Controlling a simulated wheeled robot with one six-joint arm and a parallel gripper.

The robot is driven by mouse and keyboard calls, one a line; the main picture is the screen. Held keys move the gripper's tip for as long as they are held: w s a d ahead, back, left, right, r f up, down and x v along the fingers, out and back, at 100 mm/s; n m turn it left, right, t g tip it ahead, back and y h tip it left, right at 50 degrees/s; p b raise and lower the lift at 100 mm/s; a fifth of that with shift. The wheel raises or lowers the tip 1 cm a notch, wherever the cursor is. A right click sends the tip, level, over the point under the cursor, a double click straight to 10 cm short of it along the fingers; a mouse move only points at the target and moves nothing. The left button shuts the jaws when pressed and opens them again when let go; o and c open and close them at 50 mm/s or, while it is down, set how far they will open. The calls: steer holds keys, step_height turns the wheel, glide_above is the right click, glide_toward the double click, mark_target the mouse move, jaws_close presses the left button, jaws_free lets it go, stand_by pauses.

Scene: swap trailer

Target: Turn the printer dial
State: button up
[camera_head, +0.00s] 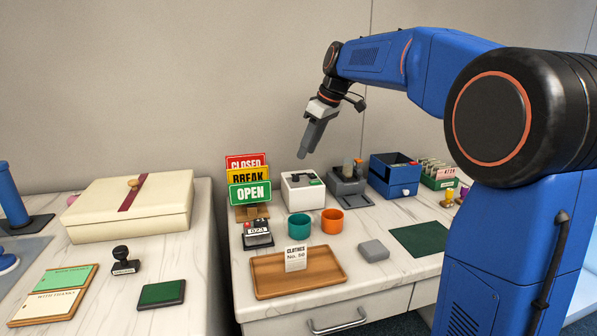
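A small white box-shaped device (303,197) stands on the right-hand counter, near the wall. Dark parts (300,178) and a small green spot show on its top; it looks like the printer, but the dial is too small to make out surely. My gripper (304,151) hangs in the air above and slightly behind this device in the picture, pointing down and a little left. It touches nothing that I can see. Its fingers overlap from this side, so their gap is hidden.
A sign rack (249,193) stands left of the device, and a grey machine (349,186) and a blue drawer box (394,176) stand right. Teal (299,226) and orange (332,221) cups stand in front. A wooden tray (270,289) lies at the counter's front.

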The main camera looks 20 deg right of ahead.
mark_target(296, 178)
steer(key=x, duration=0.9)
jaws_close()
